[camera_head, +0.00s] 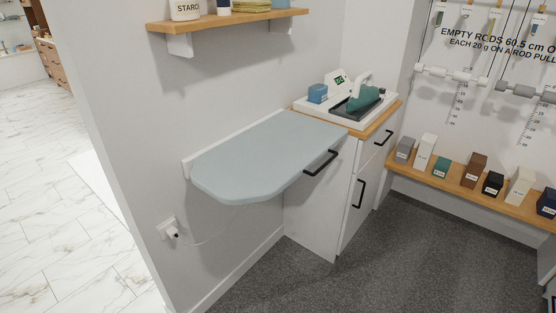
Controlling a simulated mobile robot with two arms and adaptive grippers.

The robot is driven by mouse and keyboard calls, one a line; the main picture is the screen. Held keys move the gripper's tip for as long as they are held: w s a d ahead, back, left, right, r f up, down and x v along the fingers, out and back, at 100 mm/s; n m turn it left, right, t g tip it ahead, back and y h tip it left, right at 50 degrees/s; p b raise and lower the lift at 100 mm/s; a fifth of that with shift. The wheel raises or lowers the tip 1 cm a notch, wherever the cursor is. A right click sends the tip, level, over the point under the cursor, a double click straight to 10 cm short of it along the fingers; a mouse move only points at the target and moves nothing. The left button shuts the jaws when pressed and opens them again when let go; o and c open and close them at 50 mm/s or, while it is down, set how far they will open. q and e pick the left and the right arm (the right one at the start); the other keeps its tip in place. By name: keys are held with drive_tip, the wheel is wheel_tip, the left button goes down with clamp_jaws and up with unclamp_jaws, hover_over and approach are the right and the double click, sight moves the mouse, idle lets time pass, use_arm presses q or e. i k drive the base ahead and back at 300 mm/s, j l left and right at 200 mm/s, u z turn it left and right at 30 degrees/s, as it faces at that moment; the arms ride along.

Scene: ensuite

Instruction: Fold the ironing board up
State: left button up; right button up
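The ironing board (262,155) is pale blue-grey and sticks out flat from the wall, in the middle of the head view. Its long back edge meets a white wall strip (234,143). Its top is bare. A black bar handle (321,163) shows at its right front edge; I cannot tell whether it belongs to the board or to the cabinet behind. Neither of my grippers is in view.
A white cabinet (352,185) with a wooden top stands right of the board, bearing a green iron (364,98) and a blue box (317,93). A shelf (228,20) hangs above. A cord runs from a wall plug (171,231) below. Grey floor (400,260) in front is clear.

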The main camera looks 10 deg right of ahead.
sight(256, 164)
drive_tip(key=i+l+u, duration=0.15)
drive_tip(key=l+u, duration=0.15)
drive_tip(key=i+l+u, duration=0.15)
drive_tip(key=l+u, duration=0.15)
drive_tip(key=l, duration=0.15)
drive_tip(key=l+u, duration=0.3)
drive_tip(key=i+l+u, duration=0.1)
drive_tip(key=l+u, duration=0.2)
drive_tip(key=l, duration=0.2)
